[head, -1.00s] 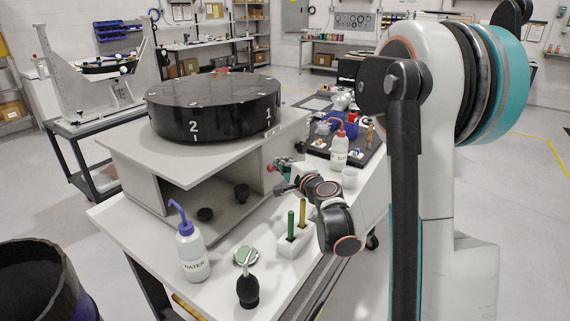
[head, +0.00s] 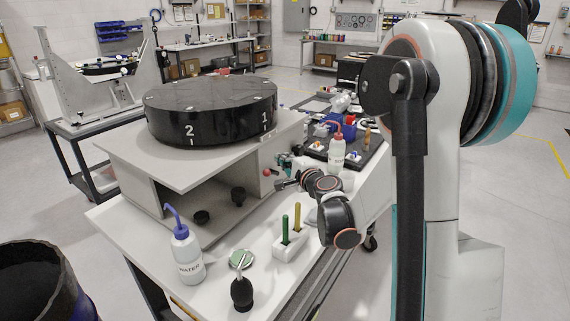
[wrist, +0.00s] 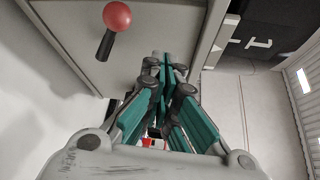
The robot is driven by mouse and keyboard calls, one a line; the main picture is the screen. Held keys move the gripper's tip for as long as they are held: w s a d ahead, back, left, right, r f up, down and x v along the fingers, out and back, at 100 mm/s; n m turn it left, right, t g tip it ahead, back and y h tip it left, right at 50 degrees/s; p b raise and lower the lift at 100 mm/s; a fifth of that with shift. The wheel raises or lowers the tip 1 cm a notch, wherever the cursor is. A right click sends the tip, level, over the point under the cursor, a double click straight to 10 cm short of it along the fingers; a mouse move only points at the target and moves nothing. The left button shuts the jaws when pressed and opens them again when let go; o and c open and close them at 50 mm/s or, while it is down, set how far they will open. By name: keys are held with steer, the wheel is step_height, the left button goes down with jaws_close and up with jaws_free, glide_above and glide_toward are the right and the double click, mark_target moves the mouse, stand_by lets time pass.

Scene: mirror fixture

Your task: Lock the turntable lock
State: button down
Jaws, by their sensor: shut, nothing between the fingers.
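The black round turntable (head: 212,108), marked 2 and 1, sits on a grey stand (head: 160,160). A red ball knob on a short black stem, seemingly the lock lever (head: 267,172), is on the stand's right side. It also shows at the top left of the wrist view (wrist: 117,16), its stem slanting down-left against the grey panel. My gripper (head: 282,160) is beside the stand, right of the knob. In the wrist view its teal fingers (wrist: 162,66) are together and empty, to the right of and below the knob, apart from it.
A water bottle (head: 187,255), a dark bulb blower (head: 241,292) and a white holder with green and yellow sticks (head: 290,246) stand on the bench in front. A red-topped bottle (head: 337,150) and a dark tray of items are behind my wrist. The stand's open shelf holds two dark knobs.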

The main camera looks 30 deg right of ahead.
steer(key=s+d+f+p, duration=0.1)
steer(key=s+d+f, duration=0.1)
steer(key=s, duration=0.7)
steer(key=shift+f, duration=0.6)
steer(key=shift+a, duration=0.1)
